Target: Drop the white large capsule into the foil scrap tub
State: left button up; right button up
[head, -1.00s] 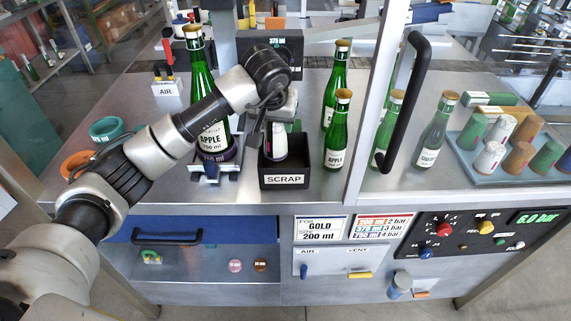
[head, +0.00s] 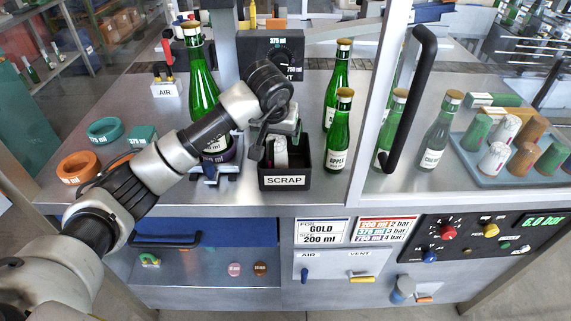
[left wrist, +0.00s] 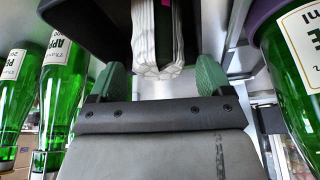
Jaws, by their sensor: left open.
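The black foil scrap tub (head: 285,183), labelled SCRAP, stands near the bench's front edge. My left gripper (head: 283,133) is just above its opening, pointing down. The white large capsule (head: 280,153) is partly visible below the gripper, within the tub's opening. In the left wrist view the pleated white capsule (left wrist: 150,40) lies beyond the spread green fingertips (left wrist: 163,78), apart from them, beside the dark tub wall (left wrist: 85,20). Whether it rests on the tub floor is hidden. My right gripper is not in view.
A green apple bottle (head: 203,85) stands in a holder left of the tub. Two green bottles (head: 337,130) stand close on its right. A door handle (head: 411,100) and a tray of coloured capsules (head: 512,175) are further right. Orange and teal rings (head: 78,167) lie left.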

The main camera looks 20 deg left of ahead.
pick_arm(q)
jog(key=shift+r, duration=0.1)
jog(key=shift+s+r, duration=0.15)
jog(key=shift+r, duration=0.2)
jog(key=b+v, duration=0.2)
jog(key=v, duration=0.8)
jog(key=shift+f, duration=0.15)
